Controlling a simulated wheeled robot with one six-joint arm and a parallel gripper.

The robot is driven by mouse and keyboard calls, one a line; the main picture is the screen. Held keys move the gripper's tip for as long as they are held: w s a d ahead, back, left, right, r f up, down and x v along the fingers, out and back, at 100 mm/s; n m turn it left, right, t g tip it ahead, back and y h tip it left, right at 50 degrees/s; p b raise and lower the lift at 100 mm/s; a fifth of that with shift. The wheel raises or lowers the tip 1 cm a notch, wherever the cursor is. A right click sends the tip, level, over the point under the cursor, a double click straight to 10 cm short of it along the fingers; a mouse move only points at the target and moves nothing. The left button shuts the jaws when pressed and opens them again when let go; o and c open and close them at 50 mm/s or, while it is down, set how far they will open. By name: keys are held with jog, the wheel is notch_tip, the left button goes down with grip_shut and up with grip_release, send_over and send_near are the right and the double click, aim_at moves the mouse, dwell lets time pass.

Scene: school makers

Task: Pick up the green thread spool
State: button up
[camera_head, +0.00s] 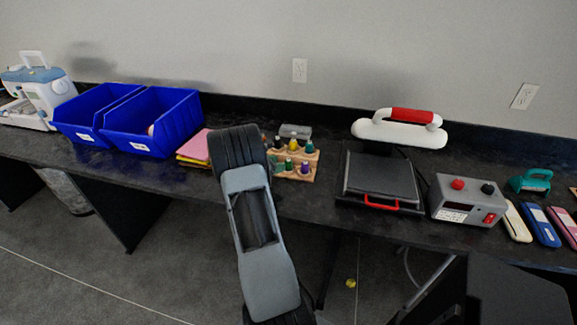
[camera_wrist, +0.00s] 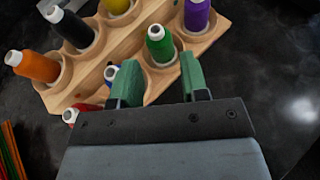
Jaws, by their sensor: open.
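The green thread spool (camera_wrist: 160,44) stands upright in a hole of the wooden spool rack (camera_wrist: 98,73) in the wrist view. The green spool stands just beyond the fingertips, roughly in line with the gap.
Purple (camera_wrist: 197,14), yellow (camera_wrist: 117,5), black (camera_wrist: 70,28) and orange (camera_wrist: 33,66) spools stand close by in the rack. A blue spool (camera_wrist: 110,73) is beside my left finger. Blue bins (camera_head: 165,117) stand left; a black press (camera_head: 379,180) is right.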

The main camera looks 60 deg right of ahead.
aim_at(288, 164)
jog(key=x, duration=0.4)
jog(key=shift+s+d+p, duration=0.1)
jog(key=shift+d+p, duration=0.2)
jog(key=shift+d, duration=0.1)
jog(key=c, duration=0.6)
